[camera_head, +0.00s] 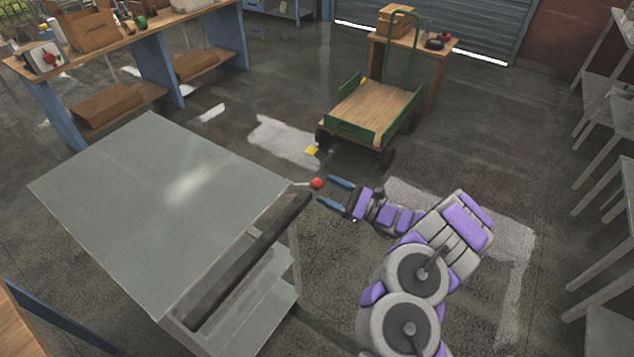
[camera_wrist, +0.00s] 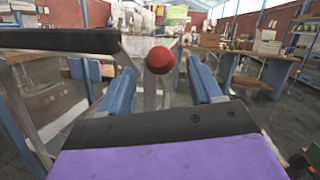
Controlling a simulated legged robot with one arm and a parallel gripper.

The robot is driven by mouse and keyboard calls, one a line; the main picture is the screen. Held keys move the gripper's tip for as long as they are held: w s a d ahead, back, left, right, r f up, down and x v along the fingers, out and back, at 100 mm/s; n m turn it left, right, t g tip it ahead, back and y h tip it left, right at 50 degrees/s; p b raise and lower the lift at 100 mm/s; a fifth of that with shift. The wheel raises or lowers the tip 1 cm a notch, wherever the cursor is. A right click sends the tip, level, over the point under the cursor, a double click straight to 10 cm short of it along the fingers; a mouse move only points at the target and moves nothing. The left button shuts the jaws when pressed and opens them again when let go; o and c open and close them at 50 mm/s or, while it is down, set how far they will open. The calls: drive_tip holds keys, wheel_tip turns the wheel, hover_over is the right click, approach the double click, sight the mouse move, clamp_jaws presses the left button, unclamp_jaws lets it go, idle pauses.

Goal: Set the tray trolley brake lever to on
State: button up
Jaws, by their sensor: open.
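The tray trolley (camera_head: 160,210) is a grey metal cart at the left of the head view, with a dark push handle (camera_head: 250,262) along its near right side. Its brake lever ends in a red ball knob (camera_head: 317,184) at the trolley's far right corner. My gripper (camera_head: 336,192) is open beside the knob, its two blue fingers pointing left toward it. In the wrist view the red knob (camera_wrist: 160,60) stands between the two open fingers (camera_wrist: 162,90), and the lever's pale stem shows below it. I cannot tell whether the knob lies fully between the fingertips or just beyond them.
A green flatbed cart (camera_head: 370,110) stands on the floor beyond my gripper. A workbench (camera_head: 130,45) with blue legs is at the back left, and pale racks (camera_head: 606,190) line the right. The floor around my arm is clear.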

drive_tip(key=p+v, duration=0.1)
drive_tip(key=v, duration=1)
drive_tip(key=shift+d, duration=0.25)
drive_tip(key=shift+s+f, duration=0.1)
drive_tip(key=shift+c, duration=0.2)
